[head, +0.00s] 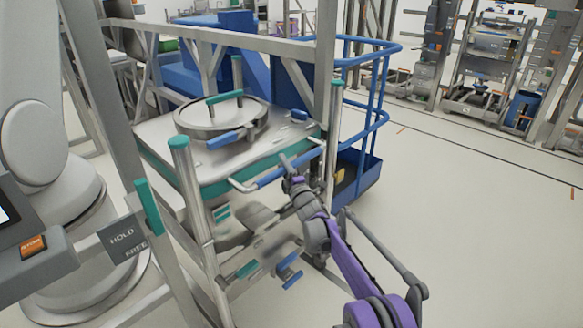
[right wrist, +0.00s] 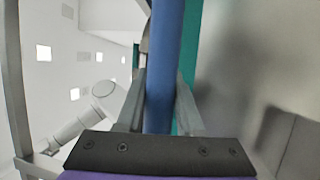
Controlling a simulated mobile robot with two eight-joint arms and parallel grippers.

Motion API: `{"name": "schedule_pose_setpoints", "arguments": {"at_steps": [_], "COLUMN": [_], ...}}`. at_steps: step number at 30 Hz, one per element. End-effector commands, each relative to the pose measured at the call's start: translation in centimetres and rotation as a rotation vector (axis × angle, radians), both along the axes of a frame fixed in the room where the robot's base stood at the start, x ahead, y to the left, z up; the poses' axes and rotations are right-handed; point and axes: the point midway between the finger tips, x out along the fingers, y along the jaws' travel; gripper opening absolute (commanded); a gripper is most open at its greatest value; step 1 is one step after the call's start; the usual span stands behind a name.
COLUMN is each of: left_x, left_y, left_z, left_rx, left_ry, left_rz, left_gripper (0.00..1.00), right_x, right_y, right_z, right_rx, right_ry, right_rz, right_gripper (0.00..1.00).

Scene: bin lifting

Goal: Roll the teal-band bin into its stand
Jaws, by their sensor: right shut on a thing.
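The teal-band bin (head: 157,157) is a silver box with a flat top, a teal band below its rim and a round clamped hatch (head: 222,117). A push bar with a blue grip (head: 270,178) runs along its near right side. My right gripper (head: 288,170) is shut on this blue grip, near its middle. In the right wrist view the blue grip (right wrist: 163,70) runs between the two fingers (right wrist: 158,105), with the teal band behind it. A metal frame (head: 326,75) rises around the bin; I cannot tell if it is the stand. My left gripper is out of view.
A HOLD/FREE plate (head: 123,239) and a control panel with a STOP button (head: 33,247) stand at the left. A blue railed cart (head: 356,177) is behind the bin. Floor at the right is clear (head: 470,230). Other racks stand at the far right (head: 490,70).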

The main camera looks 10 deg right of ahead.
Motion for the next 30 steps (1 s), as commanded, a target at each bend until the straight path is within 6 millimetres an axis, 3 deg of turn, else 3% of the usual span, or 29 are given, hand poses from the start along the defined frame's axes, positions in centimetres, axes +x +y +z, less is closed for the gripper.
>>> {"name": "schedule_pose_setpoints", "arguments": {"at_steps": [1,13,14,18,30], "left_x": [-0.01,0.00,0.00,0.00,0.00], "left_y": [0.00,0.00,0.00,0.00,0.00], "left_z": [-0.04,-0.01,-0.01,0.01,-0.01], "left_rx": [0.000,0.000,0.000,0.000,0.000], "left_ry": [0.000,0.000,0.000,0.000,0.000], "left_rz": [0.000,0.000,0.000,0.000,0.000], "left_gripper": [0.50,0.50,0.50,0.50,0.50], "right_x": [0.20,0.41,0.40,0.40,-0.45], "right_y": [-0.04,-0.32,-0.35,-0.35,-0.51], "right_z": [-0.77,-0.76,-0.76,-0.62,-0.47], "right_rx": [-0.007,-0.006,-0.005,-0.004,-0.001], "right_ry": [0.009,0.009,0.010,0.008,0.006], "right_rz": [-0.006,-0.011,-0.011,-0.011,-0.009], "right_gripper": [0.00,0.00,0.40,0.65,0.66]}}
